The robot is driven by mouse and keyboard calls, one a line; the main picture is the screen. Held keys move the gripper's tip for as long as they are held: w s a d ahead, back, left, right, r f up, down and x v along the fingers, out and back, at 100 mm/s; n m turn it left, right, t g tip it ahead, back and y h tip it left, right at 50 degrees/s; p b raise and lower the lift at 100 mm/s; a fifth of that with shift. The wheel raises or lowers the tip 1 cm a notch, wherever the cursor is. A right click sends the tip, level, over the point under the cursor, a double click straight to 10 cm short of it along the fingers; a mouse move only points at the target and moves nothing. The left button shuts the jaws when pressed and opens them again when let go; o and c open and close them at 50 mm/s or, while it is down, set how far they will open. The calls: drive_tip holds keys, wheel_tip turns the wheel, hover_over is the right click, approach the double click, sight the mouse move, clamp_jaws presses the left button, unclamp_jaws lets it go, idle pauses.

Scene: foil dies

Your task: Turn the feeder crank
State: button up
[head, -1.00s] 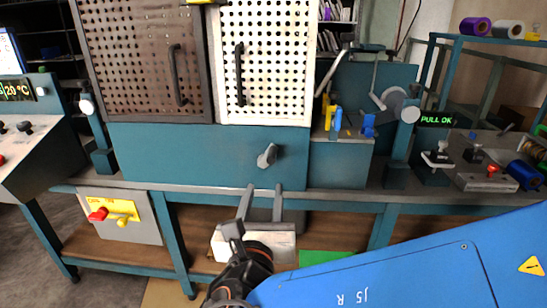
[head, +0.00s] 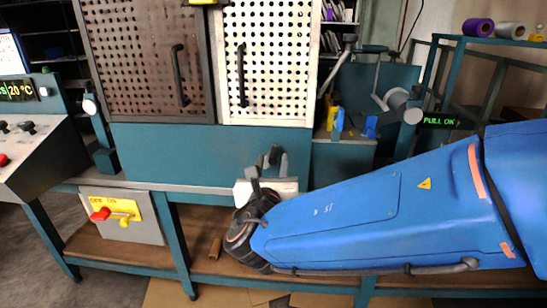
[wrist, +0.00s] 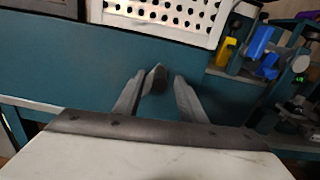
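A small grey handle (head: 273,154) sticks out of the blue machine front below the perforated doors. It looks like the feeder crank, though no label shows. It also appears in the wrist view (wrist: 156,79), between and a little beyond my fingers. My gripper (head: 269,161) is in front of it, with a pale body and two grey fingers. The fingers stand apart in the wrist view (wrist: 159,76), with a gap between them. The left finger's tip appears close beside the handle; I cannot tell whether they touch. The gripper partly hides the handle in the head view.
Brown and white perforated doors (head: 272,60) with black handles are above. Yellow and blue clips (head: 338,122) and a grey roller (head: 397,98) are at right. A red-yellow switch (head: 112,214) is at lower left. My blue arm covers the right bench.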

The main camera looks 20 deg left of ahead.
sight(273, 153)
drive_tip(key=shift+x, duration=1.6)
clamp_jaws()
drive_tip(key=shift+a+n, duration=0.1)
drive_tip(key=shift+n, duration=0.2)
